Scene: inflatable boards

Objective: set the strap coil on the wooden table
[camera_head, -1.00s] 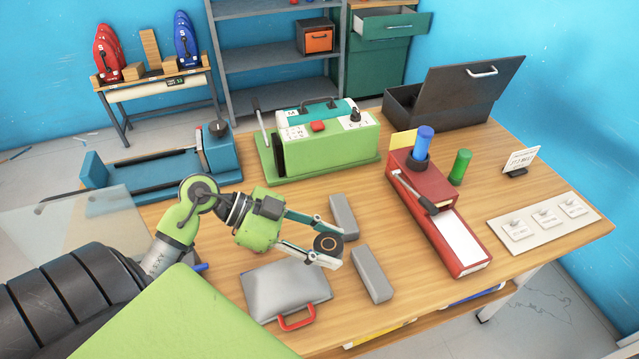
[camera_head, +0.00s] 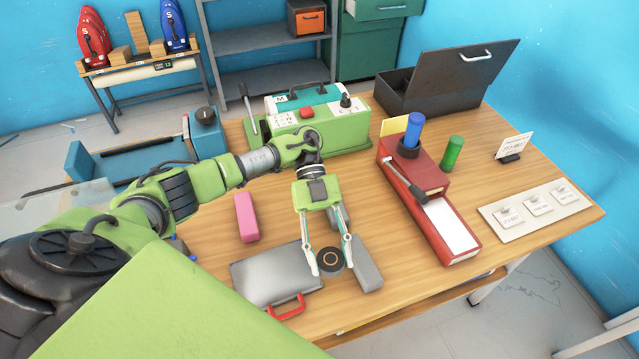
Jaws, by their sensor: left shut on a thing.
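The coil is over the table's front middle, between a grey case and a grey block. I cannot tell whether its underside touches the table. My right gripper is not in view.
A grey case with a red handle (camera_head: 275,276) lies left of the coil and a grey block (camera_head: 364,264) lies close on its right. A pink block (camera_head: 246,217) is farther left. A red tool base (camera_head: 428,205) stands to the right, with bare table before it.

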